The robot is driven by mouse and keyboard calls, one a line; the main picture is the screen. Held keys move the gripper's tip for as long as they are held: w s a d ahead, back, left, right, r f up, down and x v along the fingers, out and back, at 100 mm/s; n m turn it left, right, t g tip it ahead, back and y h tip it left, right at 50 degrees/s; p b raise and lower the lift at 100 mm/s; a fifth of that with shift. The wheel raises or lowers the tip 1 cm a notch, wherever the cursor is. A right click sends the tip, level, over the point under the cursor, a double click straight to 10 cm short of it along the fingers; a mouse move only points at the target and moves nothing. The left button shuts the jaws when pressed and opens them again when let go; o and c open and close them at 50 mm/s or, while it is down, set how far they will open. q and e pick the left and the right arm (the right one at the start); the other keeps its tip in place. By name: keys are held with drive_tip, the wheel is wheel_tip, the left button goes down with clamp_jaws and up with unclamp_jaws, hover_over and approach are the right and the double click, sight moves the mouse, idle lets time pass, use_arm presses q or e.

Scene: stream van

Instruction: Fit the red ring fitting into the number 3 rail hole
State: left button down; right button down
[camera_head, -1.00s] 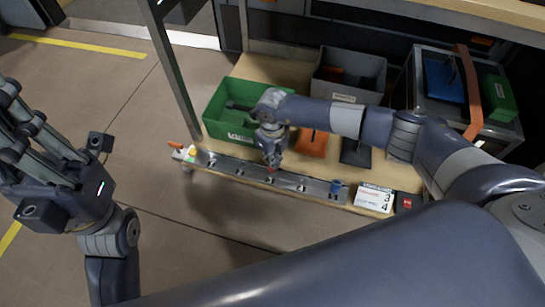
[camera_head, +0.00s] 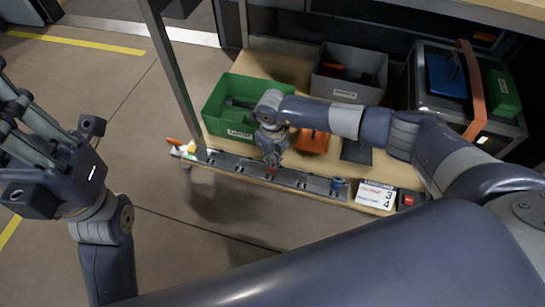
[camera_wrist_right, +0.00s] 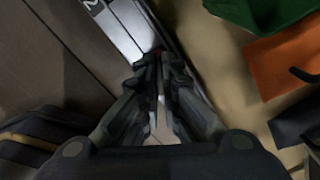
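The metal rail (camera_head: 232,163) lies along the front edge of the wooden bench, with several holes. It also shows in the wrist view, with a printed 2 (camera_wrist_right: 90,3). My right gripper (camera_head: 271,171) points down at the middle of the rail. Its fingers (camera_wrist_right: 159,58) are close together, with a sliver of the red ring fitting (camera_wrist_right: 158,48) at their tips. The fingers hide most of the fitting. I cannot tell whether it is in a hole or above it. My left gripper (camera_head: 22,112) is off the bench at the left, its fingertips partly out of frame.
A blue fitting (camera_head: 338,184) stands at the rail's right end, beside a white card (camera_head: 375,195). A green bin (camera_head: 226,118), grey bin (camera_head: 347,91) and orange piece (camera_head: 312,141) stand behind the rail. The floor in front is clear.

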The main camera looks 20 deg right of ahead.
drive_tip(key=shift+f, duration=0.2)
drive_tip(key=c, duration=2.2)
unclamp_jaws()
drive_tip(key=o, duration=0.5)
wheel_tip(320, 180, up, 12)
